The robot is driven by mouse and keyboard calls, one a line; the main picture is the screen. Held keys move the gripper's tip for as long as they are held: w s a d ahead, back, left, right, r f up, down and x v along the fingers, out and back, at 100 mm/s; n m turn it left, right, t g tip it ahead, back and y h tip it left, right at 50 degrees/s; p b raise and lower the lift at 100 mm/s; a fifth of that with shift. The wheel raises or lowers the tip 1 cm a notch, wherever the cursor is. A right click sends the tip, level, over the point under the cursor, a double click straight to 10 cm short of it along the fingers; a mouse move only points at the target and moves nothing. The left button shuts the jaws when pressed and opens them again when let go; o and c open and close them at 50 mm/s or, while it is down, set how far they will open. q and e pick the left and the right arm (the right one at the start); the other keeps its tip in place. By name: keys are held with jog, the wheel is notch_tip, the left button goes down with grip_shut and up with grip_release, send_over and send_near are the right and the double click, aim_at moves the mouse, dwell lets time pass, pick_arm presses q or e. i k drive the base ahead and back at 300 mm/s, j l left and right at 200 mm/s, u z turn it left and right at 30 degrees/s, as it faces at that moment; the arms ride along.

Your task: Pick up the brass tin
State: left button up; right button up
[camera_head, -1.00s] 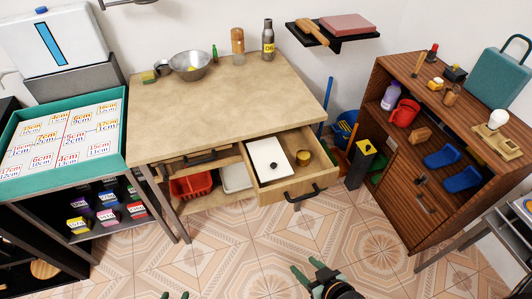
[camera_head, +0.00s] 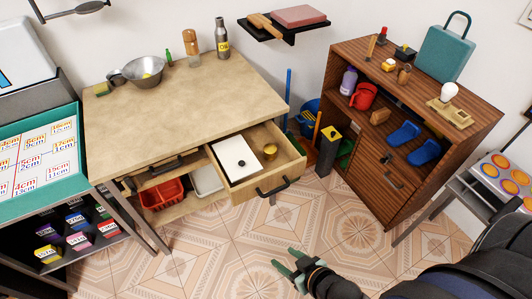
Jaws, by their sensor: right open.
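The brass tin (camera_head: 270,152) is a small gold cylinder standing in the right part of the open drawer (camera_head: 262,189) under the wooden table. A white box or board with a black knob (camera_head: 236,163) lies beside it on the left in the same drawer. My right gripper (camera_head: 283,264) is open and empty at the bottom of the head view. It is in front of the drawer and apart from its black handle (camera_head: 277,188). My left gripper is out of the picture.
The tabletop (camera_head: 175,115) carries a metal bowl (camera_head: 143,71) and bottles at the back. A dark wooden cabinet (camera_head: 385,150) stands to the right, with a black and yellow box (camera_head: 328,150) beside it. Tiled floor lies open before the drawer.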

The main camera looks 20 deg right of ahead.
aim_at(270, 151)
jog(key=i+l, duration=0.1)
jog(key=l, duration=0.25)
jog(key=i+l, duration=0.15)
jog(key=l, duration=0.15)
jog(key=i+l+u, duration=0.1)
jog(key=l, duration=0.25)
jog(key=i, duration=0.45)
